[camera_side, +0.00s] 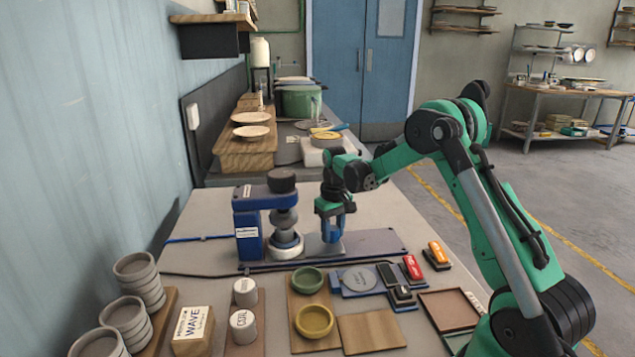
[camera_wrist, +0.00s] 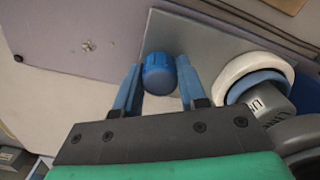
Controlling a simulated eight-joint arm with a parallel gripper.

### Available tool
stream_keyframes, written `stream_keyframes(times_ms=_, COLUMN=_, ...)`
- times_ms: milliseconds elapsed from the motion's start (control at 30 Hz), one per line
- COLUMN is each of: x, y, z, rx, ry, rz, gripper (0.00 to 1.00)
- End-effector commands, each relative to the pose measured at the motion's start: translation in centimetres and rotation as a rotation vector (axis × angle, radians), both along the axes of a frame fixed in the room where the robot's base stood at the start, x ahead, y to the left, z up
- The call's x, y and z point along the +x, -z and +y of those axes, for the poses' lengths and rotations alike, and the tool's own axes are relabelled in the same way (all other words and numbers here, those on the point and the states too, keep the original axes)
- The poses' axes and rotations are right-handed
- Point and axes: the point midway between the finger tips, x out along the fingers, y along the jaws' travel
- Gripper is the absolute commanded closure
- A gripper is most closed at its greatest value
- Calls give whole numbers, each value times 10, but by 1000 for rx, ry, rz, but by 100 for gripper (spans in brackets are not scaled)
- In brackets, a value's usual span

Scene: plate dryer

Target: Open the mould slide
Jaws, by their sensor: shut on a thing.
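My gripper (camera_side: 334,228) points down over the base of the blue press in the side view. In the wrist view its two blue fingers (camera_wrist: 160,88) stand on either side of a round blue knob (camera_wrist: 159,72) and are shut on it. The knob is on a light grey slide plate (camera_wrist: 205,45), which also shows in the side view (camera_side: 313,245). A white ring-shaped mould (camera_side: 286,252) with a blue inner ring sits at the plate's press end, under the press head (camera_side: 284,218). The mould's white rim also shows in the wrist view (camera_wrist: 288,66).
The blue press column (camera_side: 248,230) stands left of my gripper. The darker base plate (camera_side: 380,241) is bare to the right. Green and yellow bowls (camera_side: 314,320), a blue scale (camera_side: 358,282) and orange and red devices (camera_side: 438,252) lie nearer the front.

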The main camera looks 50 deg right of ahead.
Motion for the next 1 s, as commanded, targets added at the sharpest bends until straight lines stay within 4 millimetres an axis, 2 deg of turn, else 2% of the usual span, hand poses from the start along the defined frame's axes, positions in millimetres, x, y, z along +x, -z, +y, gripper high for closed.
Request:
stream_keyframes(times_ms=800, x=0, y=-1, z=0, rx=1, ry=0, rz=0, gripper=100)
stream_keyframes(times_ms=933, x=-10, y=-1, z=-11, rx=0, ry=4, rz=1, gripper=100)
stream_keyframes(times_ms=1000, x=-22, y=-1, z=-24, rx=0, ry=8, rz=1, gripper=100)
